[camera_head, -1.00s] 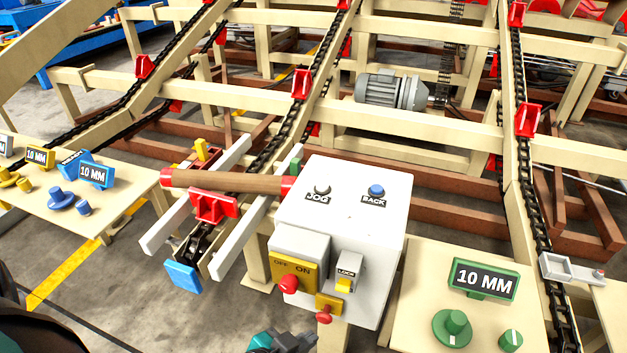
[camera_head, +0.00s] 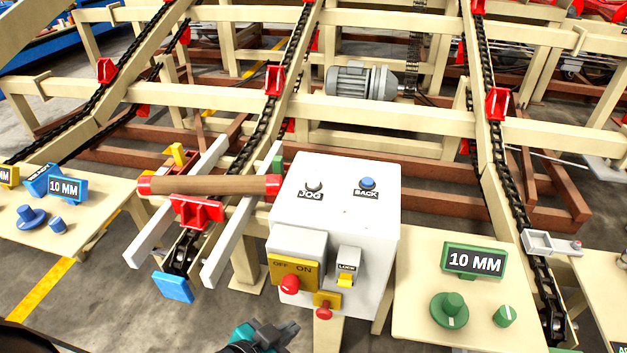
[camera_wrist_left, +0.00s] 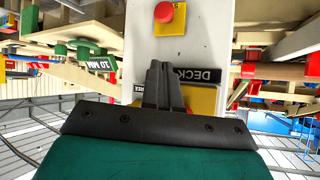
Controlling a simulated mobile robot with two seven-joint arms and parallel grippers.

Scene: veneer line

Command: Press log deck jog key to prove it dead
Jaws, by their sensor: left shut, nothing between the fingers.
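The white control box (camera_head: 335,210) stands in the middle of the head view. On its sloped top are the dark JOG key (camera_head: 314,186) and the blue BACK key (camera_head: 367,183). Its front carries a yellow OFF/ON switch plate with a red knob (camera_head: 290,284), a LOCK piece with a yellow part (camera_head: 345,280), and a red button on a yellow plate (camera_head: 325,307). My left gripper (camera_head: 287,332) is shut and empty, low in front of the box and below the keys. In the left wrist view its fingers (camera_wrist_left: 163,72) point at the box, near a DECK label (camera_wrist_left: 198,75). My right gripper is not in view.
A brown roll with red ends (camera_head: 210,185) lies across the chain rails left of the box. A table with a green 10 MM sign (camera_head: 474,261) and green knobs stands to the right. A table with blue pieces (camera_head: 65,189) is at the left. Chain conveyors run behind.

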